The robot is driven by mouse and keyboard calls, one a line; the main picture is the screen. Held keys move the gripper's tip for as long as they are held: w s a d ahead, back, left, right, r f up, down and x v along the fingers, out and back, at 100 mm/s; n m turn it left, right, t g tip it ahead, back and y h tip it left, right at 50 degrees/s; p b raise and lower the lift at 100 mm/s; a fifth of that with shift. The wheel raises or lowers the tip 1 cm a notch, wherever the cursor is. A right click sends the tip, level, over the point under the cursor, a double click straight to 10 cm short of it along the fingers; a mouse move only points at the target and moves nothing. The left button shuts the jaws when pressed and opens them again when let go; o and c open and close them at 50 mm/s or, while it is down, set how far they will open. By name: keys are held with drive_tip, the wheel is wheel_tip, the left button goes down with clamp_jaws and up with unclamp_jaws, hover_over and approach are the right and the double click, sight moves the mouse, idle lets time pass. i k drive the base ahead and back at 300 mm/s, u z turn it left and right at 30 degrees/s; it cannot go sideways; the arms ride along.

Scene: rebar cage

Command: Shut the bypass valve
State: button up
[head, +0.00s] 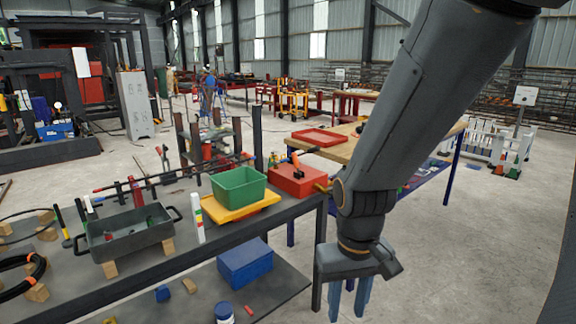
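A red box (297,181) stands at the right end of the dark workbench in the head view. An orange-red lever (297,163) rises at a tilt from its top, and a small brass-yellow fitting (322,187) sits on its right side. This looks like the bypass valve, but it is small and no label can be read. My gripper (348,300) hangs with its blue fingers pointing down, in front and to the right of the bench end. The fingers are apart with nothing seen between them. It is clear of the red box. My forearm covers part of the area right of the box.
A green bin (238,188) on a yellow tray (238,207) stands left of the red box. A grey pan (128,236) is farther left. A blue box (245,262) sits on the lower shelf. A wooden table (349,151) stands behind. Floor at right is open.

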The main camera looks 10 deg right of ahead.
sight(281, 162)
drive_tip(key=z, duration=0.65)
drive_tip(key=i, duration=1.1)
drive_tip(key=u, duration=0.05)
